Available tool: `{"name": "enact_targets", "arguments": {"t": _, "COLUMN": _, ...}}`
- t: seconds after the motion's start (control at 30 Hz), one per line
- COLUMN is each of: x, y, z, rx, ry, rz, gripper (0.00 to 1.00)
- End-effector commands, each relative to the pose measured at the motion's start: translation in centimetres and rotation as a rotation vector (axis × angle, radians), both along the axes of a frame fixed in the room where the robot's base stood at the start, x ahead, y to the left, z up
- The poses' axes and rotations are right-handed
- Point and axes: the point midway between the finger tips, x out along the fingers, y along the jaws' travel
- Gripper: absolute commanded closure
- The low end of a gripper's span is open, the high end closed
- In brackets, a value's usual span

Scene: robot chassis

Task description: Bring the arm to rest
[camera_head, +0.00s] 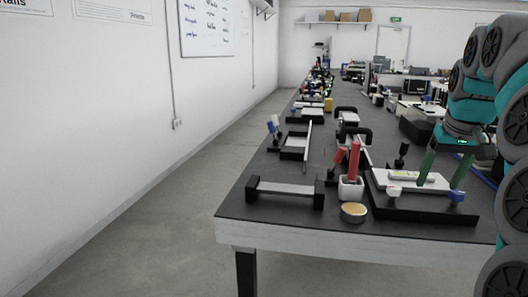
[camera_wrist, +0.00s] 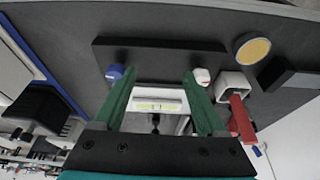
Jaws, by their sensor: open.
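My gripper (camera_head: 438,186) is open at the right of the head view, low over the near end of the table. Its two green fingers are spread wide, and they also show in the wrist view (camera_wrist: 159,74). A white bar with a yellow-green strip (camera_wrist: 157,104) lies in the gap between the fingers; I cannot tell whether they touch it. A black base (camera_wrist: 160,48) lies below the fingertips, with a blue knob (camera_wrist: 115,72) and a white knob (camera_wrist: 202,75) near them. My arm comes in from the right edge of the head view.
The dark table (camera_head: 262,216) runs far back. A white cup with a red-handled tool (camera_head: 351,188), a round dish with yellow content (camera_head: 354,211) and a clamp frame (camera_head: 284,190) stand left of my gripper. The floor along the left wall is clear.

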Motion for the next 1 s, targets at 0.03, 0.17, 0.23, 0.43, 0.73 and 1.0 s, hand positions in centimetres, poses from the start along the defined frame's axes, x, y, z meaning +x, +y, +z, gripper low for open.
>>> {"name": "enact_targets", "arguments": {"t": 0.03, "x": -0.5, "y": 2.1, "z": -0.9, "rx": 0.004, "ry": 0.022, "rz": 0.036, "gripper": 0.26}}
{"name": "enact_targets", "arguments": {"t": 0.17, "x": -2.2, "y": 6.8, "z": -3.3, "rx": 0.014, "ry": 0.072, "rz": 0.109, "gripper": 0.26}}
{"name": "enact_targets", "arguments": {"t": 0.23, "x": -3.3, "y": 9.2, "z": -4.7, "rx": 0.018, "ry": 0.099, "rz": 0.145, "gripper": 0.26}}
{"name": "enact_targets", "arguments": {"t": 0.43, "x": -8.0, "y": 15.1, "z": -9.4, "rx": 0.03, "ry": 0.186, "rz": 0.225, "gripper": 0.26}}
{"name": "enact_targets", "arguments": {"t": 0.73, "x": -17.6, "y": 21.1, "z": -17.2, "rx": 0.048, "ry": 0.326, "rz": 0.287, "gripper": 0.26}}
{"name": "enact_targets", "arguments": {"t": 1.0, "x": -26.8, "y": 23.5, "z": -23.7, "rx": 0.064, "ry": 0.439, "rz": 0.286, "gripper": 0.26}}
